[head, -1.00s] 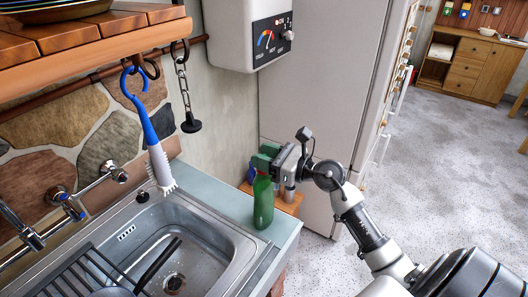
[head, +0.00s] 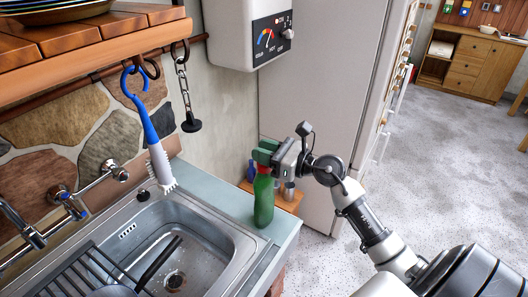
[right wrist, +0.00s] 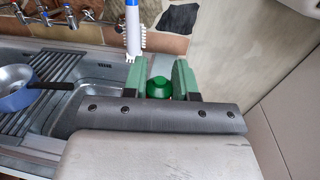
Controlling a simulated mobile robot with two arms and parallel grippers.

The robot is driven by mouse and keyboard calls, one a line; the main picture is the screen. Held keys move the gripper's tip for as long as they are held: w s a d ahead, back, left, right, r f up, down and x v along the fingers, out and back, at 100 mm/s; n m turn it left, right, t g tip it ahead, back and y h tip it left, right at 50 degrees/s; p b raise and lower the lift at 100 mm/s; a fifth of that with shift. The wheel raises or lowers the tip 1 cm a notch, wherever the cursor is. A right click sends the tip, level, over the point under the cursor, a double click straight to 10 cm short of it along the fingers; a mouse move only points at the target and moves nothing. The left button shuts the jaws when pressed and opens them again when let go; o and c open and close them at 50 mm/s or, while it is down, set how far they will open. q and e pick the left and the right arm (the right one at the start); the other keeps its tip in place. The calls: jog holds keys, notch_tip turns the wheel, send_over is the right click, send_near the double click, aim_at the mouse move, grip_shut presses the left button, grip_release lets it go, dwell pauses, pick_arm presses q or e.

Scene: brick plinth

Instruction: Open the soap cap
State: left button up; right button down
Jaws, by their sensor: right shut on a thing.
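The green soap bottle (head: 264,205) stands upright on the counter corner right of the sink. A red part, which I take as the soap cap (head: 264,169), shows at its top, just under my right gripper's green fingers. My right gripper (head: 266,154) is shut on this cap from above. I cannot tell whether the cap still touches the bottle. In the right wrist view the green bottle (right wrist: 159,88) shows between the two fingers, and the cap is not clear there. My left gripper is not in view.
The metal sink (head: 205,232) with a dish rack lies left of the bottle. A blue and white brush (head: 152,135) and a chain with a plug (head: 186,95) hang above. A small wooden shelf (head: 285,200) with a blue bottle stands behind, by the fridge (head: 325,105).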

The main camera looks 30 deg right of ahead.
jog(key=c, duration=1.1)
grip_release()
jog(key=shift+c, duration=0.2)
jog(key=shift+s+d+f, duration=0.15)
jog(key=shift+s, duration=0.15)
jog(key=b+v, duration=0.4)
jog(key=v, duration=0.6)
jog(key=shift+b, duration=0.4)
